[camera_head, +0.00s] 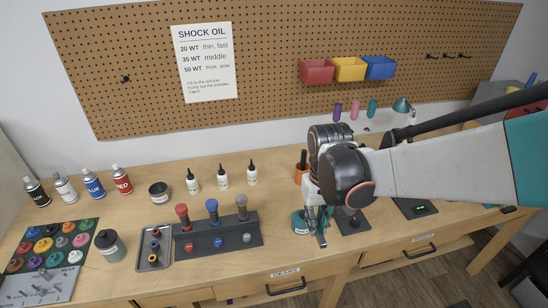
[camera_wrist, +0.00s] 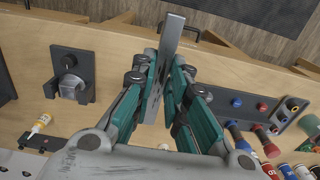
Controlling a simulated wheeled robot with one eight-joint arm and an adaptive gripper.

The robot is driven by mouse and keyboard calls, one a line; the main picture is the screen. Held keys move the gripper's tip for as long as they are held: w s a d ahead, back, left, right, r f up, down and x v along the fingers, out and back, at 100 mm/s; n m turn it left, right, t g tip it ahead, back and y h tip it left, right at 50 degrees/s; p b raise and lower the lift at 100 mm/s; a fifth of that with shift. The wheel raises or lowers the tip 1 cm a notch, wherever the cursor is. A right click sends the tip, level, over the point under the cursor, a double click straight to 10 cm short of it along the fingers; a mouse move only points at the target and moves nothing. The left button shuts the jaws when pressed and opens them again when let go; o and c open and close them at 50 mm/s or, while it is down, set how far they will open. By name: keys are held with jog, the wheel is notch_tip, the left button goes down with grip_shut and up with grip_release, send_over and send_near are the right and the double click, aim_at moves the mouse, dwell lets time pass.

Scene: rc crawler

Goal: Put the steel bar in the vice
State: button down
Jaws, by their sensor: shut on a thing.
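My gripper (camera_head: 318,220) is over the front part of the bench, right of the grey rack. In the wrist view my gripper (camera_wrist: 165,68) has its two teal fingers closed on a flat grey steel bar (camera_wrist: 172,34). The bar sticks out beyond the fingertips. In the head view the bar's end (camera_head: 321,240) points down towards the bench's front edge. A dark plate with a grey metal fixture (camera_wrist: 72,82) stands apart from the bar; it may be the vice, but I cannot tell. The same plate (camera_head: 352,226) is just right of my gripper in the head view.
A grey rack (camera_head: 218,238) with red, blue and grey-topped tools stands left of my gripper. Small bottles (camera_head: 222,178) stand behind it. An orange cup (camera_head: 301,174) is behind my gripper. A dark device with a green display (camera_head: 420,209) lies to the right.

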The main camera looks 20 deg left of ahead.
jog(key=w+d+f+m+b, duration=0.2)
jog(key=d+f+b, duration=0.4)
jog(key=d+f, duration=0.4)
jog(key=w+d+f+m+b, duration=0.3)
jog(key=d+f+b, duration=0.3)
jog(key=d+f, duration=0.4)
jog(key=d+m, duration=0.1)
jog(key=d, duration=0.4)
jog(key=shift+f, duration=0.2)
